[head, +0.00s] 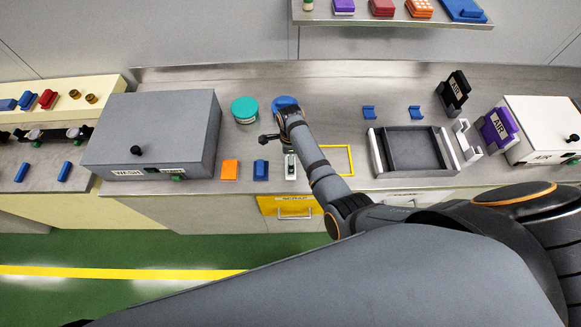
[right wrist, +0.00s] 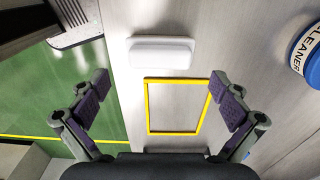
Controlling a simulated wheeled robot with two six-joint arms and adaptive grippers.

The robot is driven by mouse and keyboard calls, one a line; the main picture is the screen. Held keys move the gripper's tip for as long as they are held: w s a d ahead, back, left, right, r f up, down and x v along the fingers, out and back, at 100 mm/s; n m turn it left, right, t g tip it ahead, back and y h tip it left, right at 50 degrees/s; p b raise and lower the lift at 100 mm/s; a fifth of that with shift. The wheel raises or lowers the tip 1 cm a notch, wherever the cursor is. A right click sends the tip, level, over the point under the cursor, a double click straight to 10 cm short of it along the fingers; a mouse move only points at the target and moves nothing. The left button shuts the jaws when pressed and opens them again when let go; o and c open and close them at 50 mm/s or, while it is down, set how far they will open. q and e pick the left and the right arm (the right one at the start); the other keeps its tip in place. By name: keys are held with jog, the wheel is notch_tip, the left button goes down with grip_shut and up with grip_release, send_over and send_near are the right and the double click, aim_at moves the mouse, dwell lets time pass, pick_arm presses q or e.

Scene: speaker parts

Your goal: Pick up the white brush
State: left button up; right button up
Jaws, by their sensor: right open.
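The white brush (right wrist: 162,52) shows in the right wrist view as a pale rounded block lying on the metal bench, just above the yellow outline. In the head view the brush (head: 290,167) is a small light shape at the bench's front, partly covered by my right arm. My right gripper (right wrist: 158,85) is open and empty, with its fingers spread left and right, nearer the camera than the brush. In the head view my right arm hides most of this gripper; a dark part shows beside the wrist (head: 268,138). My left gripper is in neither view.
A blue cleaner tin (right wrist: 308,50) and a teal tin (head: 244,110) stand behind. Blue (head: 261,170) and orange (head: 230,170) blocks sit left of the brush. The grey wash box (head: 150,130) is farther left, a dark tray (head: 377,152) right. The yellow outline (right wrist: 148,108) is empty.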

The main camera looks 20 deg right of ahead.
jog(key=shift+f+b, duration=0.3)
jog(key=shift+f, duration=0.35)
notch_tip(320, 180, down, 5)
jog(key=b, duration=0.4)
jog(key=shift+r+b, duration=0.2)
jog(key=shift+b, duration=0.2)
jog(key=shift+w+r, duration=0.1)
jog(key=shift+r, duration=0.05)
jog(key=shift+c, duration=0.3)
jog(key=c, duration=1.1)
jog(key=shift+o, duration=0.2)
jog(key=shift+r, duration=0.15)
